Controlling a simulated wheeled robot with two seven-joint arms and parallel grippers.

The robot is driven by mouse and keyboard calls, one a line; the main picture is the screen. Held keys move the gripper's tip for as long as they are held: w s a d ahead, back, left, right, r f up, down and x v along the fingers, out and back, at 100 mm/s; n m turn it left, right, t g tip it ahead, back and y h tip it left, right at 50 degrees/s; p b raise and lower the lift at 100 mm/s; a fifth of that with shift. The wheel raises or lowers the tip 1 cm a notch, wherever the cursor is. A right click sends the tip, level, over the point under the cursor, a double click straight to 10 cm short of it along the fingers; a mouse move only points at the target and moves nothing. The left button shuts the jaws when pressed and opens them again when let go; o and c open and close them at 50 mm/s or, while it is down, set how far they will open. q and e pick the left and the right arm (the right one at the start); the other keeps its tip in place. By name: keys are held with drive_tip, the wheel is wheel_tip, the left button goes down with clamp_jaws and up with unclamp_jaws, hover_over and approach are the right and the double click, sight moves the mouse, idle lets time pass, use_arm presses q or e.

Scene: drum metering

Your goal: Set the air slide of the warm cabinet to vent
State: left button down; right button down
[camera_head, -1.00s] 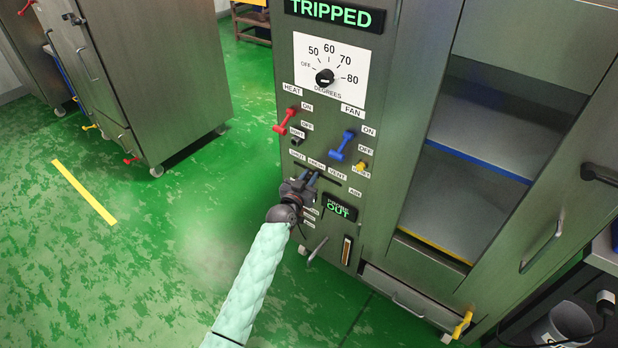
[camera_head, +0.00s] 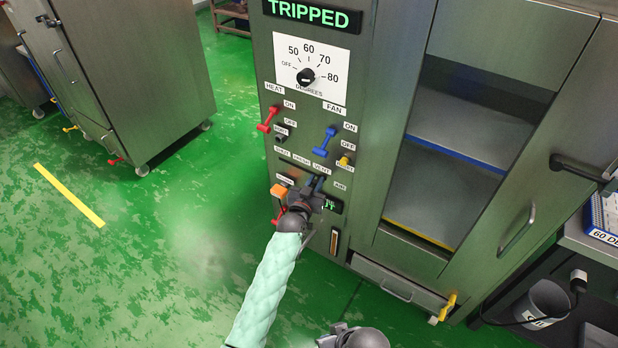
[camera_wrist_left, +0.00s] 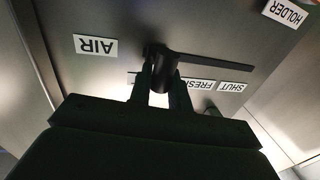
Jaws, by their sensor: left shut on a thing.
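The warm cabinet (camera_head: 390,40) stands in the middle, with a control panel on its left face. Its air slide is a slot under the labels SHUT, FRESH and VENT (camera_head: 320,167). My left gripper (camera_head: 317,184) is shut on the slide's dark knob (camera_wrist_left: 163,72), just below the VENT label. In the left wrist view, the AIR label (camera_wrist_left: 95,45) is left of the knob and FRESH (camera_wrist_left: 195,84) right of it; VENT is hidden there. A dark part of my right arm shows at the bottom edge; its fingers cannot be made out.
Above the slide are a red heat lever (camera_head: 267,119), a blue fan lever (camera_head: 325,141) and a dial (camera_head: 306,76). The display reads TRIPPED (camera_head: 312,16). A side table with a bin (camera_head: 546,300) stands right.

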use_arm(q)
drive_tip(key=shift+s+d, duration=0.1)
drive_tip(key=shift+d, duration=0.05)
drive_tip(key=c, duration=1.5)
unclamp_jaws()
drive_tip(key=shift+o, duration=0.8)
use_arm(e)
drive_tip(key=shift+s, duration=0.1)
